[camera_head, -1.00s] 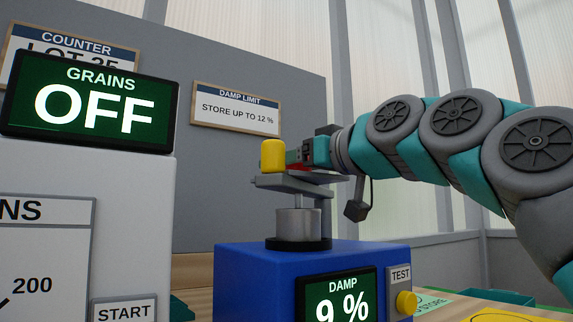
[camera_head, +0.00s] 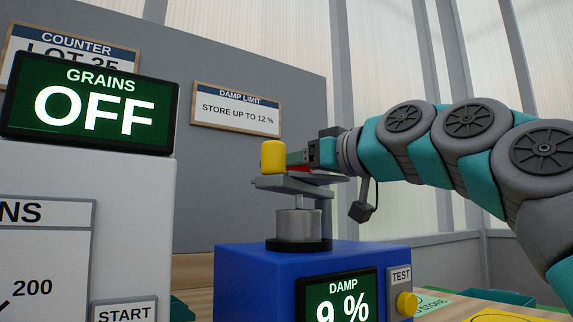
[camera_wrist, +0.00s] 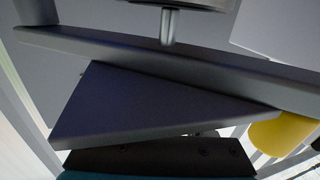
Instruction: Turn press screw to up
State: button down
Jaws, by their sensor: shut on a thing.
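The press screw (camera_head: 299,202) stands upright on the blue damp meter (camera_head: 255,267), above a round metal cup (camera_head: 298,224). Its grey crossbar (camera_head: 285,184) carries a yellow knob (camera_head: 273,157) at its left end. My gripper (camera_head: 298,161) reaches in from the right at crossbar height and is shut on the press screw's handle, just right of the knob. The exact finger contact is partly hidden. In the wrist view the crossbar (camera_wrist: 105,46) runs across the top, the yellow knob (camera_wrist: 282,134) is at right, and a dark finger (camera_wrist: 150,108) lies against the bar.
A white counter machine (camera_head: 90,210) with a GRAINS OFF screen (camera_head: 95,105) stands close at left. A grey panel with a damp limit sign (camera_head: 236,108) is behind.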

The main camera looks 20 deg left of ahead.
jog(key=n+g, duration=0.1)
jog(key=n+g+y+p, duration=0.1)
jog(key=g, duration=0.1)
jog(key=n+g+p, duration=0.1)
jog(key=shift+s+a+r+y, duration=0.1)
jog(key=shift+s+r+y, duration=0.15)
jog(key=shift+r+y, duration=0.1)
jog(key=n+g+p, duration=0.1)
jog(key=g+p, duration=0.1)
jog(key=g, duration=0.1)
jog(key=s+n+g+p, duration=0.1)
jog(key=n+g+p, duration=0.1)
jog(key=p, duration=0.1)
jog(key=shift+g, duration=0.4)
jog(key=shift+f+n+p, duration=0.15)
jog(key=shift+n+p, duration=0.15)
jog(key=shift+p, duration=0.05)
jog(key=shift+f+g, duration=0.1)
jog(key=shift+g, duration=0.2)
jog(key=shift+c, duration=1.4)
grip_release()
jog(key=shift+f, duration=0.1)
jog(key=shift+w+d+p, duration=0.25)
jog(key=shift+d+p, duration=0.05)
jog(key=shift+d, duration=1.65)
jog(key=shift+w+d+p, duration=0.2)
jog(key=shift+d+p, duration=0.05)
jog(key=shift+d, duration=1.65)
